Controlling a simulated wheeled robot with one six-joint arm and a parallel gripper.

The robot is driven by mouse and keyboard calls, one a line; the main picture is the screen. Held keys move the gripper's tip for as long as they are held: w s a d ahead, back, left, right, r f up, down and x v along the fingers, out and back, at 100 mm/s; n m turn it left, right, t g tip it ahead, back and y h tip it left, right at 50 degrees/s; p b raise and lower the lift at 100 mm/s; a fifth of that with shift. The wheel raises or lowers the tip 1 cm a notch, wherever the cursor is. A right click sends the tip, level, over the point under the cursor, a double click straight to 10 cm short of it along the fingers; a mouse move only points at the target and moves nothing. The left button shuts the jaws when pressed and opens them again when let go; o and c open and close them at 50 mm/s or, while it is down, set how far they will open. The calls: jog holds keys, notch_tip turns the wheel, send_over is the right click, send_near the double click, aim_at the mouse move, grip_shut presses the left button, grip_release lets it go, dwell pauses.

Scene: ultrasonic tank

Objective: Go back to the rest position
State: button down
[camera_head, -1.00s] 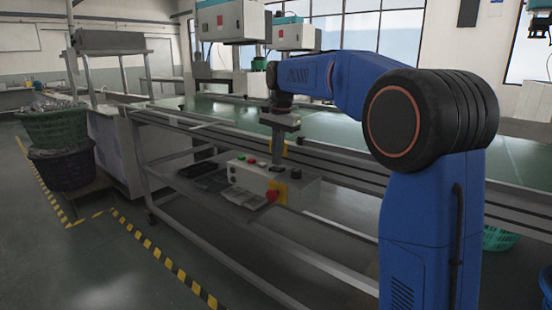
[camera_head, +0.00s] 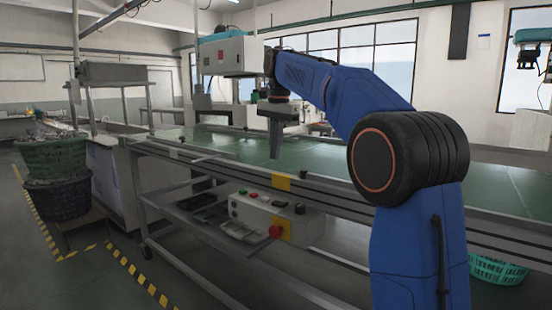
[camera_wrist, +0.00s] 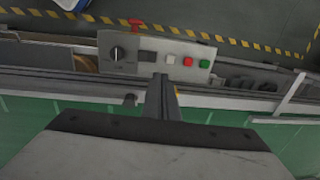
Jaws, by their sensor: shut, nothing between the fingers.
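My gripper (camera_head: 275,155) points down in the head view, over the near side of the green conveyor belt (camera_head: 330,165). Its fingers are shut with nothing between them; they also show as a narrow dark bar in the wrist view (camera_wrist: 161,88). Below and nearer than the gripper is a pale control box (camera_head: 262,212), with small buttons on top and a red knob (camera_head: 275,231) on its front. The control box also shows in the wrist view (camera_wrist: 140,58), beyond the fingertips. The gripper looks clear of the box.
The conveyor's metal side rail (camera_head: 350,196) runs beneath the gripper. Dark trays (camera_head: 205,209) lie on the shelf beside the box. A white machine head (camera_head: 232,57) hangs behind my arm. Baskets (camera_head: 55,165) stand at left. Floor with yellow-black tape is open at front left.

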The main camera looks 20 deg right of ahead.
dwell(0.3)
jog(key=s+d+f+n+t, duration=0.1)
jog(key=s+d+f+n, duration=0.3)
jog(key=s, duration=0.7)
jog(key=s+a+f+n+t, duration=0.15)
jog(key=s+f, duration=0.35)
jog(key=s, duration=0.6)
jog(key=s+d+f+n+t, duration=0.1)
jog(key=s+f+n, duration=0.4)
jog(key=s+f, duration=1.4)
notch_tip(320, 180, down, 2)
jog(key=shift+s+d+f+h, duration=0.1)
jog(key=shift+s+d+h, duration=0.25)
jog(key=shift+d, duration=0.5)
